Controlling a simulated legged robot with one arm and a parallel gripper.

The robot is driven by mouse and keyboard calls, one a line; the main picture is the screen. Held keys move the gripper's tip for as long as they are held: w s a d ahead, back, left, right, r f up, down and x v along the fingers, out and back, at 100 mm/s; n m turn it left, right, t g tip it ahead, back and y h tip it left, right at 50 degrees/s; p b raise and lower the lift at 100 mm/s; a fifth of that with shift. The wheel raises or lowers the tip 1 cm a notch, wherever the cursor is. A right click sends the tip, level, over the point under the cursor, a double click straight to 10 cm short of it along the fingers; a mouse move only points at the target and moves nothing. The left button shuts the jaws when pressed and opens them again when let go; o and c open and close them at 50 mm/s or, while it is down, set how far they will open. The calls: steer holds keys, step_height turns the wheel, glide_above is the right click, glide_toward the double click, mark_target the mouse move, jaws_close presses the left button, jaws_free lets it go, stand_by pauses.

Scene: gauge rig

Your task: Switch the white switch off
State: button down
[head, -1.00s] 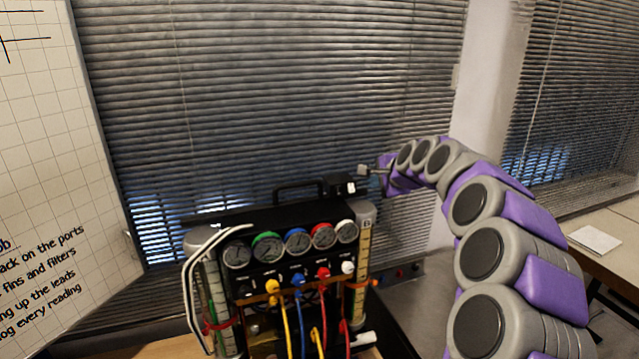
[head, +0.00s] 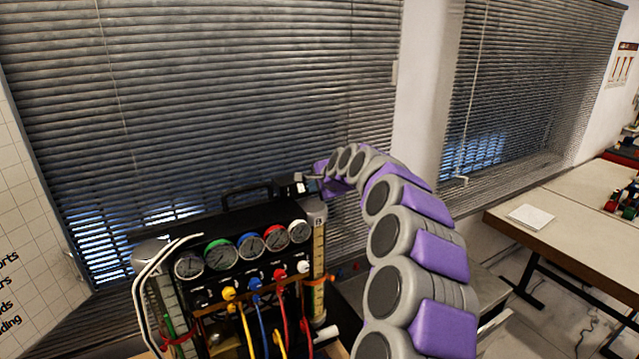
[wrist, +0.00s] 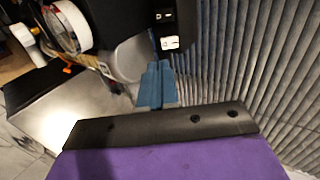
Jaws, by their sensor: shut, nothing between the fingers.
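The white switch (wrist: 170,43) sits on the face of a small black box (wrist: 163,26) in the wrist view. In the head view the white switch (head: 300,188) shows small at the top right of the gauge rig (head: 225,225). My gripper (head: 309,177) is at the right side of that box. In the wrist view my gripper's fingers (wrist: 157,66) are together and empty, with their tips just below the switch. I cannot tell whether they touch the box.
The rig carries several dials, coloured leads (head: 264,315) and a black handle (head: 246,193). Window blinds (head: 210,100) stand close behind. A table (head: 575,220) with a paper (head: 531,216) is at the right. A whiteboard (head: 30,230) is at the left.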

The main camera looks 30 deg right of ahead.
mark_target(301, 193)
steer(key=p+x, duration=0.1)
steer(key=x, duration=0.7)
steer(key=shift+w, duration=0.1)
steer(key=shift+f+b, duration=0.2)
steer(key=shift+b, duration=0.1)
steer(key=shift+a+f+t+b, duration=0.1)
steer(key=shift+f+t+b, duration=0.3)
steer(key=shift+b, duration=0.7)
steer(key=shift+r, duration=0.35)
